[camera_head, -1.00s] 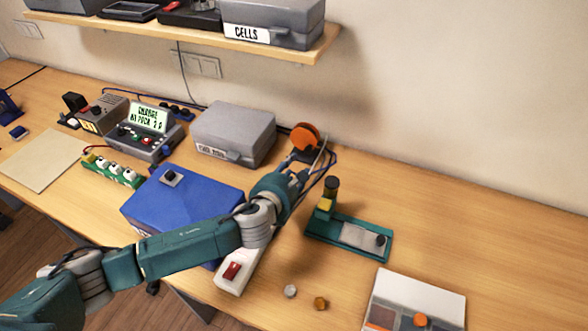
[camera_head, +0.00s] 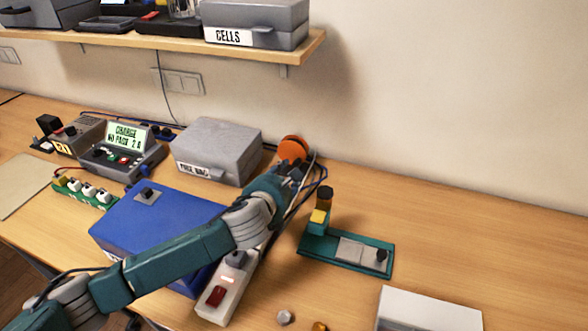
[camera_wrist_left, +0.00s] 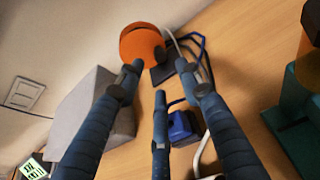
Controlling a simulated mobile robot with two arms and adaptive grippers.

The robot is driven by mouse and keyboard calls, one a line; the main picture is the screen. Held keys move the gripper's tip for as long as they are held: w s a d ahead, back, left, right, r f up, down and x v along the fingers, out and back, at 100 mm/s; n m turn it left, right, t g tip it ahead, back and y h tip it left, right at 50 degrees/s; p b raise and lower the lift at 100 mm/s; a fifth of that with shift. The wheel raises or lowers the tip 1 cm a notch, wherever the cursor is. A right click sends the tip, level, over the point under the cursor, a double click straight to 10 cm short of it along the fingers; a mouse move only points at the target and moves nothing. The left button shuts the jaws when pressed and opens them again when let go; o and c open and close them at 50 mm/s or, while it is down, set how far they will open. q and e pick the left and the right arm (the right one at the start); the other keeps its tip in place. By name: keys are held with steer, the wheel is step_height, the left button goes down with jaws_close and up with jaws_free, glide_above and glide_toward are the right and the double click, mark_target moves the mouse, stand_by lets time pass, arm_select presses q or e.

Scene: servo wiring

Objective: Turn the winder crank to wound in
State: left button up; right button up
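The winder shows as an orange round reel (camera_head: 293,148) at the back of the bench, right of the grey box. In the left wrist view the orange reel (camera_wrist_left: 142,43) sits on a dark base, beside grey and blue cables. I cannot clearly make out its crank. My left gripper (camera_head: 290,168) is just in front of the reel and partly hides its lower part. In the left wrist view its fingers (camera_wrist_left: 158,75) are spread with nothing between them, pointing towards the reel. My right gripper is not in view.
A blue box (camera_head: 160,232) and a white power strip (camera_head: 228,288) lie below my left arm. A grey box (camera_head: 217,148) stands left of the reel. A green fixture (camera_head: 345,253) stands to the right. A shelf (camera_head: 160,46) hangs above. The bench's far right is clear.

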mark_target(296, 164)
arm_select(q)
steer(key=x, duration=0.8)
steer(key=shift+w+f, duration=0.15)
steer(key=shift+a, duration=0.1)
steer(key=shift+c, duration=0.2)
jaws_close()
